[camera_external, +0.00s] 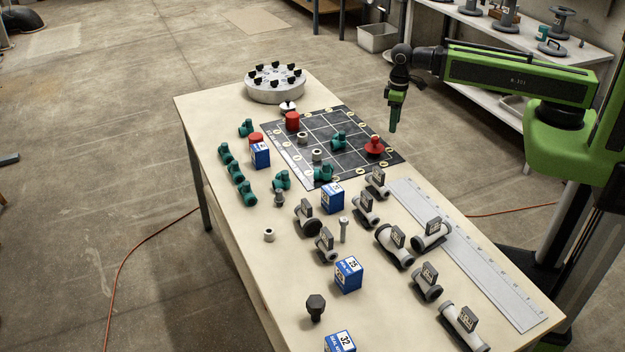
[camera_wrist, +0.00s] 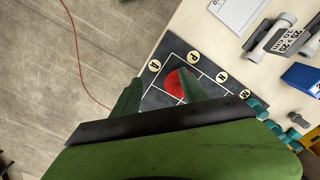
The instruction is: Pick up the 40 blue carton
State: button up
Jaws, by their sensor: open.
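Several blue-and-white cartons stand on the table. In the external view, one reads 25 (camera_external: 348,275) and one at the bottom edge reads 32 (camera_external: 340,342). The numbers on the carton beside the mat (camera_external: 332,199) and the far-left carton (camera_external: 261,156) are too small to read, so I cannot tell which is 40. A blue carton (camera_wrist: 301,79) also shows at the right edge of the wrist view. My gripper (camera_external: 393,128) points down, open and empty, above the mat's far right side. In the wrist view my gripper (camera_wrist: 158,88) frames a red piece below it.
The dark gridded mat (camera_external: 350,175) holds the red knob (camera_external: 374,147) and green fittings. Grey pipe fittings with tags (camera_external: 394,247) crowd the near half. A long ruler (camera_external: 470,250) lies along the right edge. A round plate with black knobs (camera_external: 274,88) stands at the far end.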

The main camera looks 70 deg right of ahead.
jog(key=shift+o, duration=0.4)
jog(key=o, duration=0.4)
